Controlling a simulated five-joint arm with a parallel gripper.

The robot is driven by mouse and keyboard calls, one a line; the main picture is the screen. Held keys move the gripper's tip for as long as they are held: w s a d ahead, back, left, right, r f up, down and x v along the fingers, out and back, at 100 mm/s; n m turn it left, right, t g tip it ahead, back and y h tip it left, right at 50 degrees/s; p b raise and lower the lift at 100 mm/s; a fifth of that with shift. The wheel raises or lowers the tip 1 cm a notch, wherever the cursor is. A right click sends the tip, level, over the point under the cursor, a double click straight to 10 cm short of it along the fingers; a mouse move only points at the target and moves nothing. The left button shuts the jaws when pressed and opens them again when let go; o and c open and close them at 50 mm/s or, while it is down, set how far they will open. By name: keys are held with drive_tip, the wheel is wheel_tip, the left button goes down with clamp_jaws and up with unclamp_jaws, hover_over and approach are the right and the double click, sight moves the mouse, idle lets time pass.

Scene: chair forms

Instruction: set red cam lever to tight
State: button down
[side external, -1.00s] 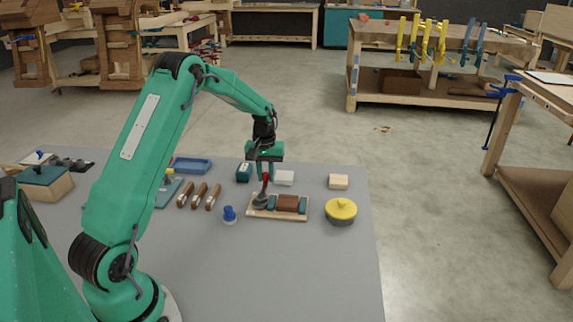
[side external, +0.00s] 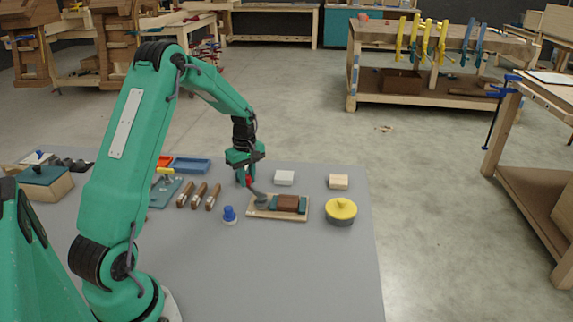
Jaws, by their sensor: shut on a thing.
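The cam lever has a red tip (side external: 249,181) and a grey arm that leans up and to the left from its round grey cam (side external: 262,202). The cam sits at the left end of a light wooden board (side external: 280,214). The same board carries a brown block (side external: 288,203) between two dark teal pieces. My gripper (side external: 246,182) is shut on the lever's red end, low above the table and left of the board. The fingers partly hide the tip.
A blue knob (side external: 229,214) stands just left of the board, and a yellow-lidded round pot (side external: 341,211) to its right. White (side external: 284,177) and wooden blocks (side external: 339,181) lie behind. Several wood-handled tools (side external: 199,195) lie left. The grey table's front (side external: 290,275) is clear.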

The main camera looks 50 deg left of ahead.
drive_tip(key=shift+s+d+r+n, duration=0.15)
drive_tip(key=shift+s+n, duration=0.6)
drive_tip(key=shift+n, duration=0.4)
drive_tip(key=shift+s+d+f+n, duration=0.15)
drive_tip(key=shift+s+n, duration=0.55)
drive_tip(key=shift+n, duration=0.45)
drive_tip(key=shift+r, duration=0.1)
drive_tip(key=c, duration=1.3)
unclamp_jaws()
drive_tip(key=shift+o, duration=0.2)
wheel_tip(320, 180, up, 8)
